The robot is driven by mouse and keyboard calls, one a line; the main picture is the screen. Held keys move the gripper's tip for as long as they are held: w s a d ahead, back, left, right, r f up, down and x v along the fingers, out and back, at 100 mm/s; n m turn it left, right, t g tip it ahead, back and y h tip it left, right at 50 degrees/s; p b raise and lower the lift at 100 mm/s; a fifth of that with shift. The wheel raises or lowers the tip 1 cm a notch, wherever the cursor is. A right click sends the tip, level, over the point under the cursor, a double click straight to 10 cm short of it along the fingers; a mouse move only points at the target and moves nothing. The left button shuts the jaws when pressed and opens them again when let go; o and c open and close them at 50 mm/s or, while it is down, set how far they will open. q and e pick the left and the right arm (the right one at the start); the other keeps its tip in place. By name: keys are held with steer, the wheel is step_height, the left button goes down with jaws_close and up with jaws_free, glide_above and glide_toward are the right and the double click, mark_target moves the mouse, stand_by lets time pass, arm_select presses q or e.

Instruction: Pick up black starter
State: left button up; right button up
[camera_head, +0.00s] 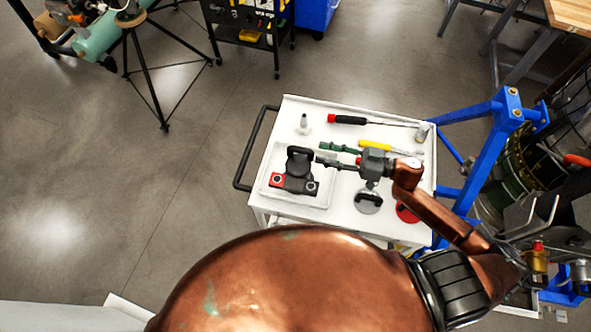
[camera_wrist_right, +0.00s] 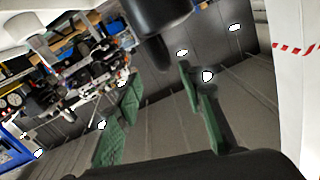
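The black starter (camera_head: 299,162) lies in a shallow white tray (camera_head: 271,192) on the left part of a white cart. Its black rounded body is at the back, with a red and black part (camera_head: 294,184) at its front. My right gripper (camera_head: 323,154) reaches in from the right, its green-padded fingers pointing left, just right of the starter. The fingers are apart with nothing seen between them. The right wrist view also shows the two green pads (camera_wrist_right: 158,108) spread apart. A dark rounded shape shows at its top; I cannot tell what it is. My left gripper is not in view.
On the cart (camera_head: 290,112) lie a red-and-black screwdriver (camera_head: 348,119), a yellow-handled tool (camera_head: 376,146) and small metal parts. A round metal part (camera_head: 369,201) stands below my right gripper. A blue stand (camera_head: 485,150) is close at the right. Open floor lies left.

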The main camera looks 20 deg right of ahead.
mark_target(292, 148)
steer(key=x, duration=0.8)
steer(key=shift+s+a+p, duration=0.2)
steer(key=shift+s+p, duration=0.05)
steer(key=shift+p, duration=0.05)
steer(key=shift+a, duration=0.15)
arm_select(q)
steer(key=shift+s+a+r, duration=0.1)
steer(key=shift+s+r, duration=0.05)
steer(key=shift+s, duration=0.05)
arm_select(e)
steer(key=shift+c, duration=0.6)
jaws_close()
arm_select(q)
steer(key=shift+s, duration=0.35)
